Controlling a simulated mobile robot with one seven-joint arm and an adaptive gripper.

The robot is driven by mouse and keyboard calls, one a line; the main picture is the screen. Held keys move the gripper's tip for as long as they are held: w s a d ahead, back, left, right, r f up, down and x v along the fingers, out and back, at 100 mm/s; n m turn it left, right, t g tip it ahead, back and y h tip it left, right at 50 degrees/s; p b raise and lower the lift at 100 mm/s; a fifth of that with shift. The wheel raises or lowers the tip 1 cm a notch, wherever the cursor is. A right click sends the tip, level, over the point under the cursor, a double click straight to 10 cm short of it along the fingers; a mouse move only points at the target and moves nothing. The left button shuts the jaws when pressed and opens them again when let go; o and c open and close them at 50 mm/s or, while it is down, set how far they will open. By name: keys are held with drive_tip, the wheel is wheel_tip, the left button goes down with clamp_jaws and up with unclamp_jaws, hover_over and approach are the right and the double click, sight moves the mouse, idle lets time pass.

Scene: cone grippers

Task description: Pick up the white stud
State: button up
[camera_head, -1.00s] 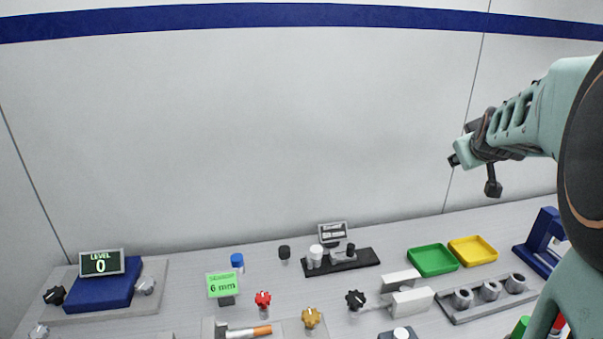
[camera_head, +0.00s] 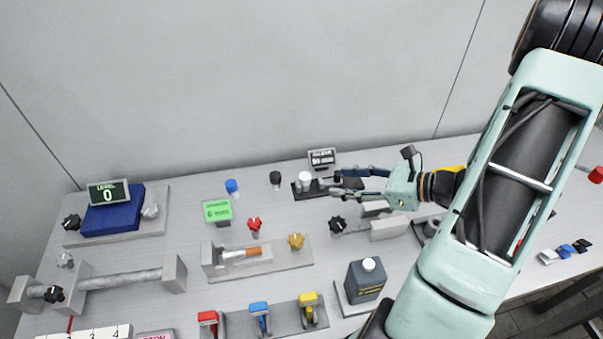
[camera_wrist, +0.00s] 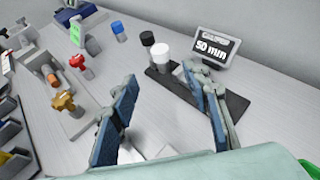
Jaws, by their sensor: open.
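The white stud (camera_head: 305,178) stands upright near the left end of a black base (camera_head: 299,192) by the back wall. It has a round white cap. In the wrist view the white stud (camera_wrist: 161,54) is upright on the black base (camera_wrist: 237,103), ahead of the gap between my fingers. My gripper (camera_head: 333,183) is open and just to the right of the stud, its fingers pointing left over the base. In the wrist view my gripper (camera_wrist: 160,75) is empty, and the stud is not held. My fingers hide part of the base.
A "50 mm" display (camera_wrist: 216,45) stands behind the base. A black-capped stud (camera_wrist: 147,40) and a blue-capped stud (camera_wrist: 118,29) stand to the left. A red knob (camera_head: 254,223) and a dark square bottle (camera_head: 366,280) are nearer. Bench between is clear.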

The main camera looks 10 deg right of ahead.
sight(310, 178)
drive_tip(key=shift+m+t, duration=0.4)
drive_tip(key=shift+m, duration=0.1)
drive_tip(key=x, duration=0.5)
drive_tip(key=shift+w+d, duration=0.1)
drive_tip(key=shift+w, duration=0.15)
drive_tip(key=shift+s+a+p+x, duration=0.15)
drive_tip(key=shift+p+x, duration=0.1)
drive_tip(key=shift+x, duration=1.15)
drive_tip(key=shift+s+a+p+x, duration=0.15)
drive_tip(key=shift+p+x, duration=0.1)
drive_tip(key=shift+x, duration=1.15)
drive_tip(key=shift+d, duration=0.1)
drive_tip(key=shift+c, duration=0.4)
clamp_jaws()
drive_tip(key=shift+r, duration=0.1)
